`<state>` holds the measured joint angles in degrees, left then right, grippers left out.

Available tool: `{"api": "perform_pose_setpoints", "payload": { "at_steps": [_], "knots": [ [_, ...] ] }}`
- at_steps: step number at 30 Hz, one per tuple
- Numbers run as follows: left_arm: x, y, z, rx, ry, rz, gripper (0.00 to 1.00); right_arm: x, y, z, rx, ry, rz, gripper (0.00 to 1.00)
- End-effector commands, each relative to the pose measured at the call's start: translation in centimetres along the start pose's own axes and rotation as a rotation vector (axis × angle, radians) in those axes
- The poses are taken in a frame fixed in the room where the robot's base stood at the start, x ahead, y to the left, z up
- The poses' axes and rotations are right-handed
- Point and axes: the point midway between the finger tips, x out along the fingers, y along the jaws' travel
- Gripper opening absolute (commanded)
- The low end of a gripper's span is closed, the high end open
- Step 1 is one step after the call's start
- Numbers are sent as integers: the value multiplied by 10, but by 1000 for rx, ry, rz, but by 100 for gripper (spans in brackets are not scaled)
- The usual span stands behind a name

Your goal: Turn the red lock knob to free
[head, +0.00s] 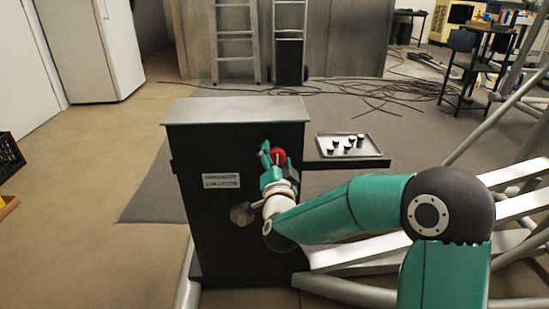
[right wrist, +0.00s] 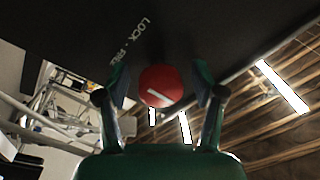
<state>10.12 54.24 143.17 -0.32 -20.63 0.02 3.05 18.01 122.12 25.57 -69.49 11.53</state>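The red lock knob (head: 278,156) is on the front of a black cabinet (head: 215,235), near its upper right. In the right wrist view the knob (right wrist: 160,80) is round, with a short slanted white line on its face. White lettering, LOCK and what looks like FREE (right wrist: 128,42), is on the black panel beside it. My right gripper (head: 279,162) is at the knob. In the right wrist view its fingers (right wrist: 161,88) stand open on either side of the knob, with a visible gap on each side. My left gripper is out of view.
A grey tray (head: 376,153) with several small dark cylinders sits on a side shelf right of the cabinet. A round knob or handle (head: 242,214) is lower on the front. Pale bars and tubes (head: 345,258) lie to the right. The floor at left is mostly clear.

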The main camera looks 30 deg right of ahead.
Motion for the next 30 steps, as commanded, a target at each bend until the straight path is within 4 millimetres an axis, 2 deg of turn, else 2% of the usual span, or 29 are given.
{"api": "perform_pose_setpoints", "payload": {
  "at_steps": [7,11,14,24,30],
  "knots": [
    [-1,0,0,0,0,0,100,-1,0,-2,0,4,1,68],
    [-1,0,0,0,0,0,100,-10,0,-2,1,4,1,68],
    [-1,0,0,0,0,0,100,-25,0,-1,0,3,-1,68],
    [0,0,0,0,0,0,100,-91,0,1,0,0,-2,68],
    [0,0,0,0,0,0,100,-114,0,2,0,0,-1,68]
  ]
}}
